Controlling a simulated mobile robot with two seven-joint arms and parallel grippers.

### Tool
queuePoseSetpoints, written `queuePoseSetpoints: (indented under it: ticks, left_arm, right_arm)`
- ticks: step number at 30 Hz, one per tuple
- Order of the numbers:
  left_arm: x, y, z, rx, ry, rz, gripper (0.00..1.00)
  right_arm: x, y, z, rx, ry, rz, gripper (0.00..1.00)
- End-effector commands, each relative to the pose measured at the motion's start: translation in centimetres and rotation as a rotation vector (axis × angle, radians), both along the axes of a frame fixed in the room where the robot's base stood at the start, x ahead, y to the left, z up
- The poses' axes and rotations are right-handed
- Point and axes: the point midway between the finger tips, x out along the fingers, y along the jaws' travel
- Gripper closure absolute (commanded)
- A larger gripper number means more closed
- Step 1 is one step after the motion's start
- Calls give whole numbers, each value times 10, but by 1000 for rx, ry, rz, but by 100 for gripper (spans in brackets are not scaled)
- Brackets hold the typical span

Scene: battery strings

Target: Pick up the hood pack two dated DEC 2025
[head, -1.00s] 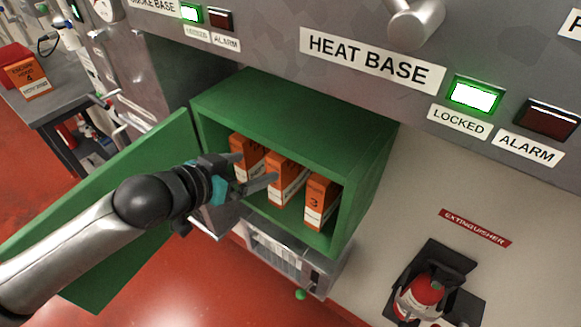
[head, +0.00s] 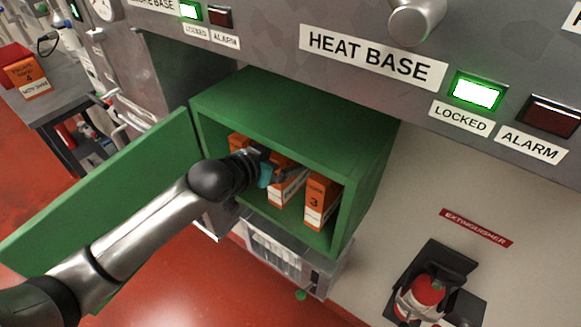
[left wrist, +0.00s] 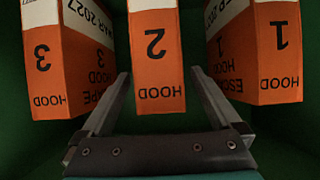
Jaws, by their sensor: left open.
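Hood pack two is an orange and white box. In the left wrist view pack 2 (left wrist: 157,62) stands in the middle, upside down in the picture, between the spread fingers of my left gripper (left wrist: 160,92). The fingers look apart from it. Its date is not readable. In the head view pack 2 (head: 287,187) is partly hidden by my left gripper (head: 272,168), which is inside the green cabinet (head: 300,115). Pack 3 (left wrist: 75,65) and pack 1 (left wrist: 255,55) stand on either side. My right gripper is not in view.
The cabinet's green door (head: 110,205) is swung open at the left, beside my arm. Pack 3 (head: 321,200) stands near the cabinet's right wall. Another orange pack (head: 30,78), numbered 4, is on the grey table at far left. A fire extinguisher (head: 420,297) hangs lower right.

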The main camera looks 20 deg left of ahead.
Motion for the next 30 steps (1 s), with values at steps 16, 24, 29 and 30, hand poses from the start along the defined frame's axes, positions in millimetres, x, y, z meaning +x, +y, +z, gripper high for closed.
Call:
queuePoseSetpoints:
  ticks: [16, 24, 29, 30]
  left_arm:
    - [14, -4, -9, 0, 1, 0, 13]
    - [13, -4, -8, 0, 1, 0, 43]
    - [13, -4, -9, 0, 1, 0, 61]
    - [13, -4, -9, 0, 1, 0, 66]
  right_arm:
    - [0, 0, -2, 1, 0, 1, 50]
    - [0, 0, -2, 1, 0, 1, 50]
    - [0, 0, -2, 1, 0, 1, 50]
    - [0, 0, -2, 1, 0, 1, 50]
